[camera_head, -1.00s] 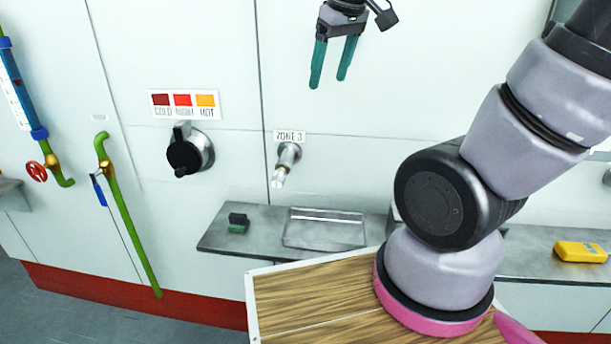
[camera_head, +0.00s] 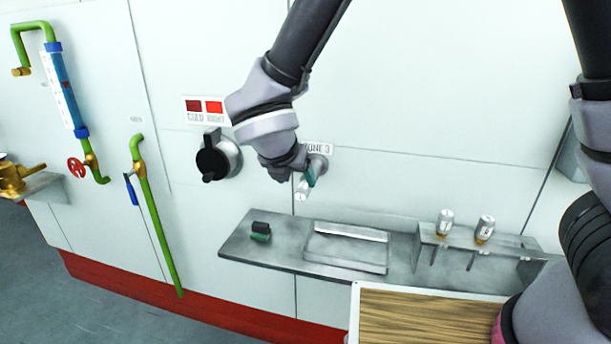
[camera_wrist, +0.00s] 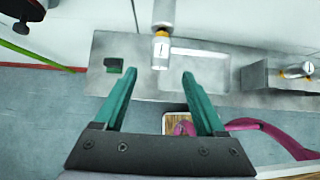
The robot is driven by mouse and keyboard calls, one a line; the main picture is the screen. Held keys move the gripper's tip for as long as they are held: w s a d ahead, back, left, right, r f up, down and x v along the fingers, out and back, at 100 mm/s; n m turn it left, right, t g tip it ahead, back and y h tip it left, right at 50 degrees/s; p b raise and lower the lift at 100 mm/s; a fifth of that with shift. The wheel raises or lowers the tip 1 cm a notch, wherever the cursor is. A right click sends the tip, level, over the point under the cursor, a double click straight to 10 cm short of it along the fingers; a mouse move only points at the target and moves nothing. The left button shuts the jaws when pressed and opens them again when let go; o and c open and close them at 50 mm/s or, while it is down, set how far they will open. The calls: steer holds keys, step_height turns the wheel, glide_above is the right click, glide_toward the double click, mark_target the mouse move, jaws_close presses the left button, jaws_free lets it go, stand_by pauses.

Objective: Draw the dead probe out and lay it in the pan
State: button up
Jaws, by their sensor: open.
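The probe (camera_head: 301,191) sticks out of the wall fitting under the ZONE 3 label, its pale end pointing down. In the wrist view the probe (camera_wrist: 161,51) has a white end with an orange ring. My gripper (camera_wrist: 160,82) is open, and the probe's end lies just beyond and between its green fingertips, seemingly untouched. In the head view my gripper (camera_head: 308,178) is at the fitting, mostly hidden by my wrist. The pan (camera_head: 345,252) is a shallow, empty metal tray on the shelf below; it also shows in the wrist view (camera_wrist: 208,76).
A rack (camera_head: 450,243) holding two probes (camera_head: 444,221) stands right of the pan. A small green and black block (camera_head: 260,231) sits left of it on the metal shelf (camera_head: 238,249). A black knob (camera_head: 213,158) is close left of my gripper. A wooden-topped surface (camera_head: 420,318) is in front.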

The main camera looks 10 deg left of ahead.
mark_target(301, 189)
steer(key=shift+x, duration=4.6)
jaws_close()
steer(key=s, duration=1.2)
steer(key=shift+s+a+f, duration=0.2)
steer(key=shift+a+f, duration=0.1)
steer(key=shift+a, duration=0.15)
